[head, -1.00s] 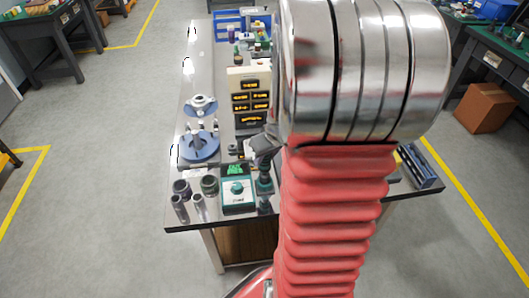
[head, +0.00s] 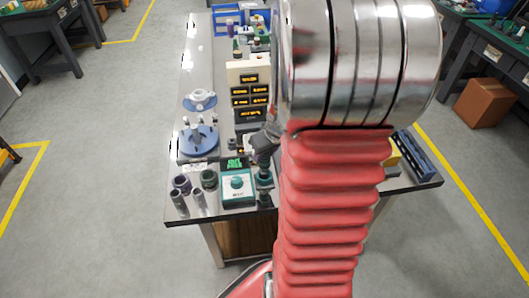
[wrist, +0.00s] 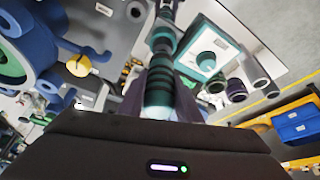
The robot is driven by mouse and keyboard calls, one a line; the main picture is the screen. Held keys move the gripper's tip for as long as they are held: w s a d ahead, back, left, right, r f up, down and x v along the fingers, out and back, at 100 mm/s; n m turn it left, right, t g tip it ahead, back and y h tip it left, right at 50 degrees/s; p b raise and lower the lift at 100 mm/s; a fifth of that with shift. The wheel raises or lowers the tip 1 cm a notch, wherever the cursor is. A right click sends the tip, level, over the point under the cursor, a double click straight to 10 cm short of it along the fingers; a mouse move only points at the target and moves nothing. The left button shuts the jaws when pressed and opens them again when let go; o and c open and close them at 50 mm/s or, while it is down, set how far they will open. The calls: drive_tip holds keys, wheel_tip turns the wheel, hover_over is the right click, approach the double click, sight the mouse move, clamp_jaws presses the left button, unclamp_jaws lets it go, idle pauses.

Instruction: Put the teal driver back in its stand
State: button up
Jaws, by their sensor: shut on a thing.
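The teal driver (wrist: 158,92) is a dark and teal banded handle in the middle of the wrist view. My gripper (wrist: 160,100) is shut on it, with dark fingers on both sides. The driver points away from the wrist, toward the table. In the head view the grey gripper (head: 262,145) shows just left of my red arm, with teal and dark banded parts (head: 264,178) below it, beside the teal-knob box. I cannot make out the driver's stand clearly, nor whether the driver's tip touches anything.
The teal-knob box (head: 238,188) stands near the table's front edge, with dark cups (head: 209,179) and grey cylinders (head: 199,199) to its left. A blue round fixture (head: 198,142) and a display panel (head: 249,92) stand behind. A blue rack (head: 414,158) lies at right. My arm hides the table's middle.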

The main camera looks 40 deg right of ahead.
drive_tip(key=shift+w+f, duration=0.1)
drive_tip(key=shift+f, duration=0.85)
idle(1.6)
drive_tip(key=o, duration=1.3)
drive_tip(key=shift+c, duration=0.2)
drive_tip(key=shift+f, duration=0.1)
drive_tip(key=shift+r, duration=4.55)
